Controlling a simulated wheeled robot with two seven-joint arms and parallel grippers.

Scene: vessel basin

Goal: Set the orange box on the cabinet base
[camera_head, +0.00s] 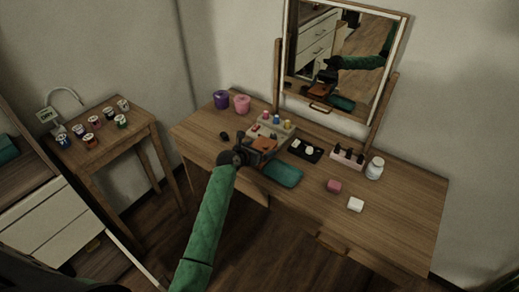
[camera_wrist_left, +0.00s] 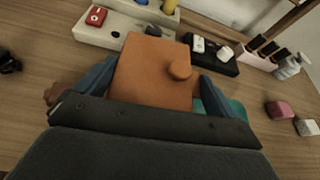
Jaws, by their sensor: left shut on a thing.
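The orange box (camera_wrist_left: 150,75) is between the two fingers of my left gripper (camera_wrist_left: 155,90) in the left wrist view. It has a flat top with a round knob on its right side. In the head view my left gripper (camera_head: 250,155) is shut on the orange box (camera_head: 264,144) above the wooden dressing table, by a light tray. I cannot tell if the box touches the table. No thing in view is clearly the cabinet base; a white-drawered cabinet (camera_head: 60,222) stands at the lower left. My right gripper is not in view.
On the dressing table (camera_head: 380,215) are a light tray (camera_head: 284,130) with bottles, a black tray (camera_head: 304,151), a teal case (camera_head: 283,174), a pink holder (camera_head: 347,157), a white jar (camera_head: 375,168) and cups. A mirror (camera_head: 335,55) stands behind. A side table (camera_head: 105,145) holds several small jars.

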